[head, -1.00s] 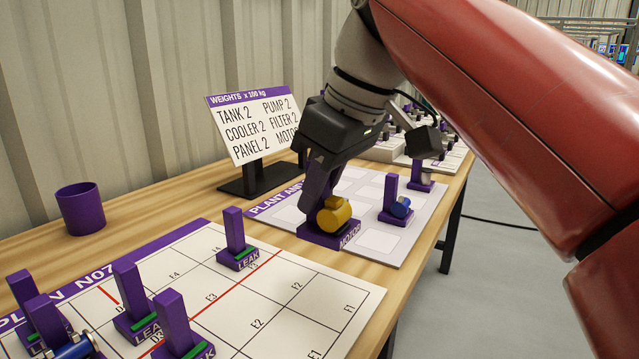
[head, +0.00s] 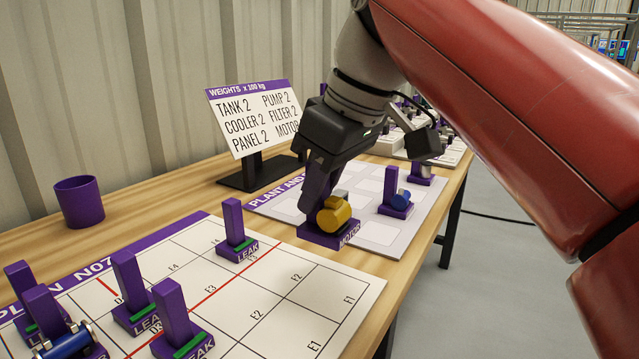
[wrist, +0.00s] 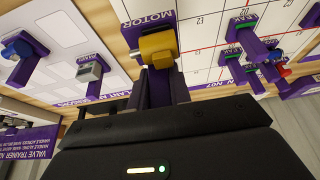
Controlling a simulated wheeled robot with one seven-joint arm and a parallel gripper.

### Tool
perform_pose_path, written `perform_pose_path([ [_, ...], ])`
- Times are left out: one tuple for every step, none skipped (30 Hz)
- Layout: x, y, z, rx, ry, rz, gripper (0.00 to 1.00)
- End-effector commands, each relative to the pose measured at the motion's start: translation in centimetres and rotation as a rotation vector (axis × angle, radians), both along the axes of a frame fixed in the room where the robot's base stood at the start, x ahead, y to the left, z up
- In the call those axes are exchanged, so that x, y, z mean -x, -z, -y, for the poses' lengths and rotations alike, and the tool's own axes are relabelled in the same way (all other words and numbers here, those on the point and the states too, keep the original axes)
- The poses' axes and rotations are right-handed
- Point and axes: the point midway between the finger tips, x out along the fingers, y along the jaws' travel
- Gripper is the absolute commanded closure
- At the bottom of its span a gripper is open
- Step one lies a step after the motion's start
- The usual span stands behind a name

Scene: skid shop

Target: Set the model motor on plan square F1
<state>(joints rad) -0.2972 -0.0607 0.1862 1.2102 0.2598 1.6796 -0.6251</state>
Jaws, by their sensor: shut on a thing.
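The model motor is a yellow cylinder (head: 333,216) on a purple base marked MOTOR, with an upright purple handle. My gripper (head: 319,190) is shut on the handle, with the base below the fingers. In the wrist view the yellow motor (wrist: 157,48) hangs near the edge between the two boards. The white plan board (head: 340,272) lies at the front. Its square F1 (head: 347,303) is at the right corner, bare, nearer the camera than the motor. The motor appears slightly raised, but its exact height is hard to tell.
Several purple LEAK models (head: 235,238) stand on the plan board's left part. A blue-cylinder model (head: 398,203) stands on the plant board (head: 375,236). A weights sign (head: 254,117) stands behind, and a purple cup (head: 79,202) at left. The table edge is close at right.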

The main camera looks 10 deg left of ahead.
Motion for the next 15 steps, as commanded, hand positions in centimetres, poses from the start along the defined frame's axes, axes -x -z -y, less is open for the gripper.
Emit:
perform_pose_path([
  [0.0, 0.5, 0.0, -0.001, 0.0, 0.0, 1.0],
  [0.0, 0.6, 0.0, -0.001, 0.0, 0.0, 1.0],
  [0.0, 0.8, 0.0, -0.001, 0.0, 0.0, 1.0],
  [0.0, 1.0, 0.0, -0.001, 0.0, 0.001, 1.0],
  [0.0, 1.1, 0.0, -0.001, 0.0, 0.001, 1.0],
  [0.0, 1.3, 0.0, -0.001, 0.0, 0.001, 1.0],
  [0.0, 1.4, 0.0, -0.001, 0.0, 0.001, 1.0],
  [0.0, 1.6, 0.0, -0.001, 0.0, 0.001, 1.0],
  [0.0, 1.8, 0.0, -0.001, 0.0, 0.002, 1.0],
  [0.0, 1.9, 0.0, -0.001, 0.0, 0.002, 1.0],
  [0.0, 2.1, 0.0, -0.001, 0.0, 0.002, 1.0],
  [0.0, 2.3, 0.0, -0.001, 0.0, 0.002, 1.0],
  [0.0, 2.4, 0.0, -0.001, 0.0, 0.002, 1.0],
  [0.0, 2.6, 0.0, -0.001, 0.0, 0.002, 1.0],
  [0.0, 2.8, 0.0, -0.001, 0.0, 0.002, 1.0],
])
